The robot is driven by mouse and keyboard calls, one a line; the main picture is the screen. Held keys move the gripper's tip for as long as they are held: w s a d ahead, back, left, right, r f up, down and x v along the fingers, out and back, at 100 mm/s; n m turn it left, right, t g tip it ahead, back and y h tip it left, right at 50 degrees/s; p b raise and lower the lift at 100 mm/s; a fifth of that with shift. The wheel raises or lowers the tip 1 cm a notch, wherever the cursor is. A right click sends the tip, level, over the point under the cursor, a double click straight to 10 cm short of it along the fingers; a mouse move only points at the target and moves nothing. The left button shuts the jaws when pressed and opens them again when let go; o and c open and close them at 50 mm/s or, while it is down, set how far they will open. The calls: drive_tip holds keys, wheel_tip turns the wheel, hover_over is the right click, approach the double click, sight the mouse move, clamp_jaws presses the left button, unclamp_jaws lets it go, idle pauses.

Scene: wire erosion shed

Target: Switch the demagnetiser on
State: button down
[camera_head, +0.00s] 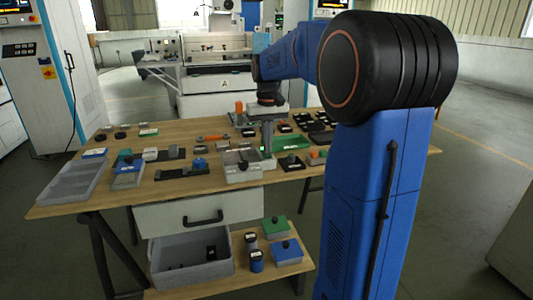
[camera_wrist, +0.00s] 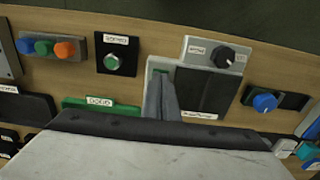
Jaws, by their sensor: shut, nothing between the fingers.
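A grey unit with a dark top plate and a blurred label, seemingly the demagnetiser (camera_wrist: 202,92), lies in the middle of the wrist view. It also shows on the bench in the head view (camera_head: 240,176). The fingers hide part of the unit. In the head view, my gripper (camera_head: 267,150) points down beside the unit.
A black box with a green button (camera_wrist: 111,64), a blue-knob device (camera_wrist: 264,102) and a three-button box (camera_wrist: 50,47) stand close by. A green tray (camera_head: 292,142) lies behind. A grey tray (camera_head: 72,183) is at the bench's left end. Several small items crowd the wooden bench.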

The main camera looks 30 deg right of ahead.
wheel_tip(320, 180, up, 6)
drive_tip(key=shift+r, duration=0.25)
idle(0.6)
idle(0.4)
drive_tip(key=s+a+f+n+t, duration=0.1)
drive_tip(key=s+a+f, duration=0.1)
drive_tip(key=s+a, duration=0.45)
drive_tip(key=s+a+f+n+t, duration=0.15)
drive_tip(key=s+a, duration=0.25)
drive_tip(key=s, duration=0.6)
drive_tip(key=s+a+f+t, duration=0.2)
drive_tip(key=s+a+f, duration=0.3)
drive_tip(key=s+f, duration=0.6)
drive_tip(key=shift+s+a+f+n, duration=0.15)
drive_tip(key=shift+s+f+n, duration=0.25)
drive_tip(key=shift+s, duration=1)
